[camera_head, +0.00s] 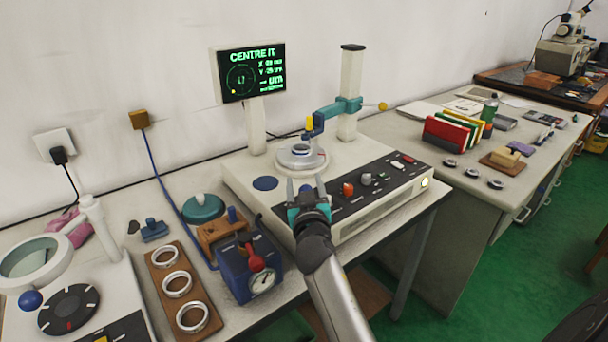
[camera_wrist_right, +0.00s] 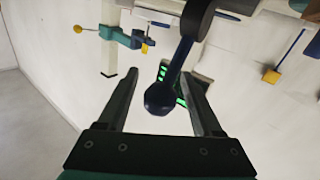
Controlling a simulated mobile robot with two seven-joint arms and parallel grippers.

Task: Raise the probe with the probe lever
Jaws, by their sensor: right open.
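My right gripper (camera_head: 307,184) is open, at the front of the measuring machine (camera_head: 345,228). In the right wrist view a dark blue lever with a rounded knob (camera_wrist_right: 162,97) stands between the spread fingers (camera_wrist_right: 160,100), with gaps visible on both sides. This looks like the probe lever. In the head view the gripper mostly hides it. The blue probe arm with a yellow top (camera_head: 311,124) hangs from the teal bracket (camera_head: 340,107) on the column (camera_head: 350,75), over a metal ring (camera_head: 301,150) on the round table (camera_head: 300,162). My left gripper is out of view.
The screen (camera_head: 252,72) reads "CENTRE IT". A blue box with a dial (camera_head: 248,268) stands left of my right arm, beside a wooden tray (camera_head: 159,270) with several rings. Red, black and white controls are on the machine's dark panel (camera_head: 400,182), right of the gripper.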

